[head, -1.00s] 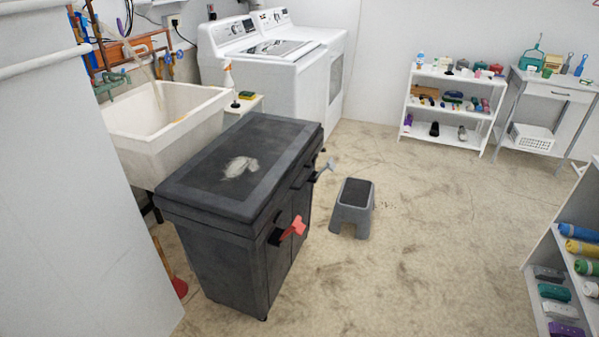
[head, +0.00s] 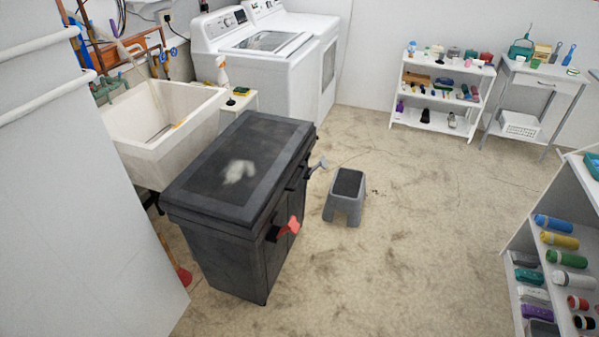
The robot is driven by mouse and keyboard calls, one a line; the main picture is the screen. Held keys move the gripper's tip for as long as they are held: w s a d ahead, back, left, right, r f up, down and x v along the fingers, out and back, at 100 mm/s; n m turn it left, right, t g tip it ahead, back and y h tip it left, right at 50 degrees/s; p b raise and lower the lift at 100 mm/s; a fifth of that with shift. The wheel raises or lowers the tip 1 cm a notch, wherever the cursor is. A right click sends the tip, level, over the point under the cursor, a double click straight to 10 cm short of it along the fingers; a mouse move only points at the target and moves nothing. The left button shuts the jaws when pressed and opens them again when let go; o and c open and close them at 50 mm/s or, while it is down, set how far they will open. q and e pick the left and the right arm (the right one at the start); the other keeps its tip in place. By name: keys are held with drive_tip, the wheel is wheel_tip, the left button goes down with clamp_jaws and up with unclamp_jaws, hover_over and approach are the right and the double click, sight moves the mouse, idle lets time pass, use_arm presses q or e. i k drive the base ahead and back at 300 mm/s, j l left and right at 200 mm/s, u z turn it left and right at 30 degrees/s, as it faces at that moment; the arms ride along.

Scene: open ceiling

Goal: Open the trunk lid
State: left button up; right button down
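A dark grey trunk-like cabinet (head: 215,256) stands on the floor left of centre. Its flat lid (head: 199,190) is down and has a pale smudge on top. A red object (head: 292,226) and a grey object (head: 319,164) stick out from its front side, just below the lid. Neither of my grippers shows in the head view.
A white sink (head: 158,128) stands behind the cabinet, with a washer (head: 250,68) beyond. A grey step stool (head: 344,197) stands right of the cabinet. White shelves stand at the back (head: 437,125) and right edge (head: 510,285).

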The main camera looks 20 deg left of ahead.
sight(237, 187)
drive_tip(key=i+l+u, duration=0.1)
drive_tip(key=u, duration=0.3)
drive_tip(key=i+l+u, duration=0.2)
drive_tip(key=u, duration=0.2)
